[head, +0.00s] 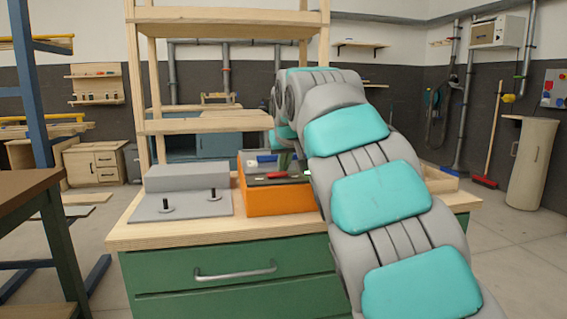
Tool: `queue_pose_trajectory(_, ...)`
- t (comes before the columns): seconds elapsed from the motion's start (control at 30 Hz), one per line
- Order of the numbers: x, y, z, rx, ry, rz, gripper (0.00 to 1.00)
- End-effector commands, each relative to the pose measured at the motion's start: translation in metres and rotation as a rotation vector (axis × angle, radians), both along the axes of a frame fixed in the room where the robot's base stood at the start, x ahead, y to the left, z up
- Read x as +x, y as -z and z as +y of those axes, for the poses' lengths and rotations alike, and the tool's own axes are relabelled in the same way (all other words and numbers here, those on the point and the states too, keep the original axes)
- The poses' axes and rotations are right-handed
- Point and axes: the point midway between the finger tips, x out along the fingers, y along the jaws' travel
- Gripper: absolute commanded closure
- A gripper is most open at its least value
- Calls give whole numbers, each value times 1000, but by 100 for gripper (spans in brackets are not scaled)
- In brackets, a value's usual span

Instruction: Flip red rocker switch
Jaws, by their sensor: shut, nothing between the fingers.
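An orange box (270,202) with a dark top stands on the wooden worktop. A small red part (277,175) shows on its top, near the front edge; it looks like the red rocker switch, but it is too small to tell which way it is tilted. A blue and white part (262,160) is behind it, and a small green spot (307,171) is at the right. My arm rises from the lower right and bends down behind the box's top right. My gripper's fingers cannot be made out; my arm covers that area and the box's right side.
A grey stepped block (187,178) on a plate with two dark pegs stands left of the box. Wooden posts and a shelf (205,122) rise above the green drawer cabinet (225,268). A wooden tray (440,181) lies right of my arm. The worktop's front strip is clear.

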Motion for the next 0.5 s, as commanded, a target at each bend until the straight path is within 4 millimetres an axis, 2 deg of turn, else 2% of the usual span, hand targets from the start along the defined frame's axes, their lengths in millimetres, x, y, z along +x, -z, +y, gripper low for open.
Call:
queue_pose_trajectory(0.17,0,0,0,3,0,1,100)
queue_pose_trajectory(0.33,1,10,-1,68,-1,21,100)
queue_pose_trajectory(0.5,1,7,-2,65,0,20,100)
